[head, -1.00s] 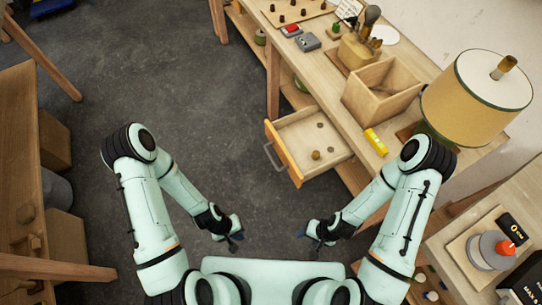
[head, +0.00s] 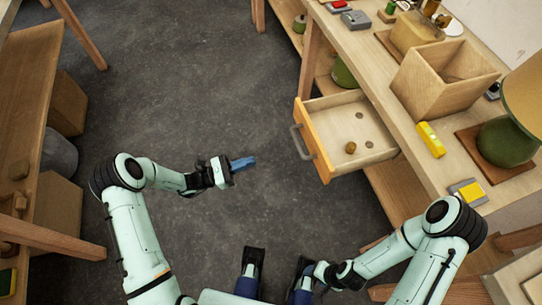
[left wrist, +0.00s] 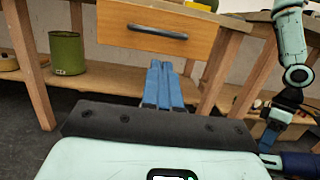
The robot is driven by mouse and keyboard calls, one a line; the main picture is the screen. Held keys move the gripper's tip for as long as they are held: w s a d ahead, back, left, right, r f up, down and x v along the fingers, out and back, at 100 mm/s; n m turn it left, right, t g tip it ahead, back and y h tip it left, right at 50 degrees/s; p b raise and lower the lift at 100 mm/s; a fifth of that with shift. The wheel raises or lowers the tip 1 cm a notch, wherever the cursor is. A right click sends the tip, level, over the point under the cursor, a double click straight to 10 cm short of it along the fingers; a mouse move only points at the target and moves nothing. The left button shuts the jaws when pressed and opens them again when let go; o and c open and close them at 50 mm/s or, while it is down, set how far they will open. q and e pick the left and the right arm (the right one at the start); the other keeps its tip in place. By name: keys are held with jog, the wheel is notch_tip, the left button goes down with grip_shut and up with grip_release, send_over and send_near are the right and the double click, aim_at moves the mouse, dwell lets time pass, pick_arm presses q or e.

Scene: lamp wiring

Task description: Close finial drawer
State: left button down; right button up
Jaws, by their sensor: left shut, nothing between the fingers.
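The finial drawer (head: 317,140) stands pulled out from the workbench, with its wooden front and dark bar handle (head: 301,142) facing my left arm. A small round brown finial (head: 350,147) lies inside it. My left gripper (head: 245,163) is shut and empty, apart from the handle and to its left. In the left wrist view, the drawer front (left wrist: 120,25) and handle (left wrist: 158,32) are straight ahead, beyond the closed blue fingers (left wrist: 162,80).
The workbench top (head: 466,150) carries an open wooden box (head: 440,85), a yellow level (head: 431,139) and a green lamp base (head: 507,142). A green can (left wrist: 67,53) stands on the lower shelf. The floor between the left bench and the drawer is clear.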

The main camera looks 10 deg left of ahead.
pick_arm(q)
jog(key=x, duration=1.3)
jog(key=shift+d+b, duration=0.3)
jog(key=shift+d, duration=0.05)
pick_arm(e)
jog(key=shift+w+d+f, duration=0.2)
jog(key=shift+w+f, duration=0.15)
jog(key=shift+w, duration=0.1)
